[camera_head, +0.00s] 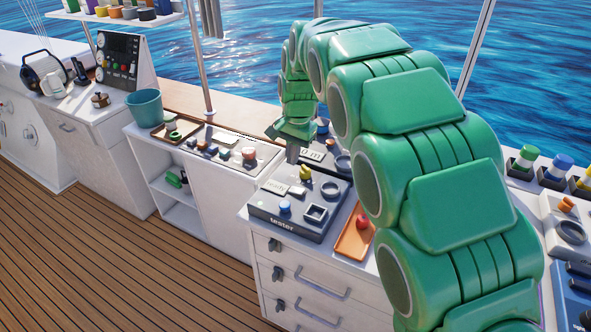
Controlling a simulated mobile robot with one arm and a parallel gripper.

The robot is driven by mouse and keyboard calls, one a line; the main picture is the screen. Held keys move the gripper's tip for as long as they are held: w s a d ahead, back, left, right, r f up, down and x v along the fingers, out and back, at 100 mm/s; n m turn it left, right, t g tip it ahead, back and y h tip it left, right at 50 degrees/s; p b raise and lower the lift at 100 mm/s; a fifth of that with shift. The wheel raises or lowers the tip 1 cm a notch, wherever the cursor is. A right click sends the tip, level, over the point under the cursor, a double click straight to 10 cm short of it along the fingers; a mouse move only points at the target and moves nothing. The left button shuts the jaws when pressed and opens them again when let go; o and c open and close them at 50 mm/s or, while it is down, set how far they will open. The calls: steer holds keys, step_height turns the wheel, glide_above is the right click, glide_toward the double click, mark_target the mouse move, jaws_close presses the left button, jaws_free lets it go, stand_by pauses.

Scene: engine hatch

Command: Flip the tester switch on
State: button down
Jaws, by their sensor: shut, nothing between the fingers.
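The grey tester (262,212), with its name on the front edge, sits on a white drawer cabinet at the centre. Its top carries a blue knob (285,207), a square frame (315,213), a round ring (331,189), a yellow piece (305,174) and pale plates (275,187). I cannot tell for sure which small part is the switch. My green arm hides what lies to the right.
An orange tray (350,243) with a red item (362,221) lies right of the tester. Left are a counter with small parts (222,152) and a teal bucket (145,107). Bottles (557,168) stand at the far right. The wooden deck in front is clear.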

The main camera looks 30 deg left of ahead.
steer(key=shift+a+r, duration=0.2)
steer(key=shift+r, duration=1.05)
steer(key=shift+a+r, duration=0.2)
steer(key=shift+r, duration=1.05)
steer(key=shift+d, duration=0.1)
steer(key=s+d+r, duration=0.2)
steer(key=s+d, duration=0.1)
steer(key=d, duration=0.7)
steer(key=s+d+r+h, duration=0.1)
steer(key=s+d, duration=0.1)
steer(key=d, duration=0.9)
steer(key=s+d+r, duration=0.2)
steer(key=s+d, duration=0.1)
steer(key=d, duration=0.7)
steer(key=s+d+f+g, duration=0.1)
steer(key=s+d+f, duration=0.2)
steer(key=s+d, duration=0.5)
steer(key=s+d+f, duration=0.3)
steer(key=s+d, duration=0.6)
steer(key=s, duration=0.8)
steer(key=shift+s+d+f+g, duration=0.15)
steer(key=shift+s+f+g, duration=0.1)
steer(key=shift+g, duration=0.15)
